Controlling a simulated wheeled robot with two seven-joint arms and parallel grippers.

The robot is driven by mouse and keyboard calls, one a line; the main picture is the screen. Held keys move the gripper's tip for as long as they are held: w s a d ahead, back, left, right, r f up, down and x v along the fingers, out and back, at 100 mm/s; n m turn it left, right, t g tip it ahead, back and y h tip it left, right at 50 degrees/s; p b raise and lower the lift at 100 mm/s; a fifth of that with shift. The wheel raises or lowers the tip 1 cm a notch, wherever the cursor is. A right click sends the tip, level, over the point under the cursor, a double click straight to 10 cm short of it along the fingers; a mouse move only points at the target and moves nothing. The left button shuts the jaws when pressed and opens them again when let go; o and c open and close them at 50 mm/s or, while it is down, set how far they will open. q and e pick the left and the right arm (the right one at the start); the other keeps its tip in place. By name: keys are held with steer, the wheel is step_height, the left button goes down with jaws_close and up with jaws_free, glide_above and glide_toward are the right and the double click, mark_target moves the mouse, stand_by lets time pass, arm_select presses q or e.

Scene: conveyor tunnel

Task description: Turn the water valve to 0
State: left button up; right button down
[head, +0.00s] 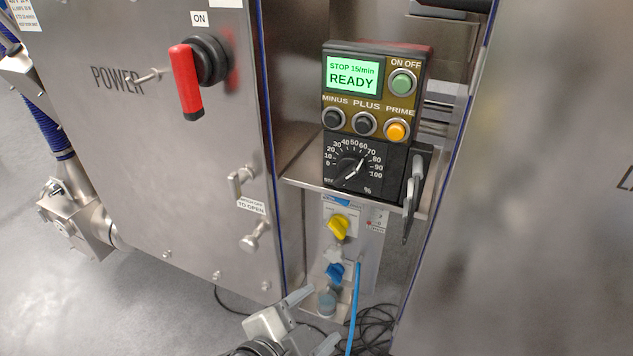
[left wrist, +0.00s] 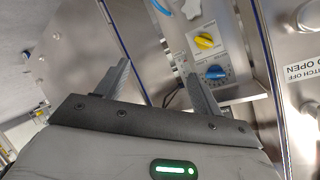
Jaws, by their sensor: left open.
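The scale's numbers and the knob's exact setting are too small to read. My left gripper (head: 327,314) is low in the head view, below the blue knob. Its fingers (left wrist: 162,78) are apart and empty, and the blue knob lies beyond the right finger in the wrist view. My right gripper is not in view.
A pump controller (head: 374,90) with a black dial (head: 355,168) sits on a shelf above. A blue hose (head: 354,307) and black cables (head: 375,325) are right of my left gripper. A steel cabinet (head: 180,220) with a red handle (head: 187,85) stands on the left.

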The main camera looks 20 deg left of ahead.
arm_select(q)
steer(key=w+a+r+m+t+y+p, duration=0.2)
steer(key=a+m+y+p, duration=0.15)
steer(key=m, duration=0.65)
steer(key=m+t+p, duration=0.2)
steer(key=m+t, duration=0.1)
steer(key=m, duration=1.6)
glide_toward(336, 200)
steer(key=shift+h, duration=0.25)
steer(key=w, duration=0.9)
steer(key=shift+w+d+r, duration=0.1)
steer(key=shift+w+r, duration=0.05)
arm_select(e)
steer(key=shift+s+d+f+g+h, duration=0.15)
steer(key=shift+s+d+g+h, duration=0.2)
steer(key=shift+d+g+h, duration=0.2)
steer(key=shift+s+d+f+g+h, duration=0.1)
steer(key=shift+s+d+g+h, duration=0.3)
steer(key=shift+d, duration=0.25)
arm_select(q)
steer(key=shift+n, duration=0.3)
steer(key=c, duration=1)
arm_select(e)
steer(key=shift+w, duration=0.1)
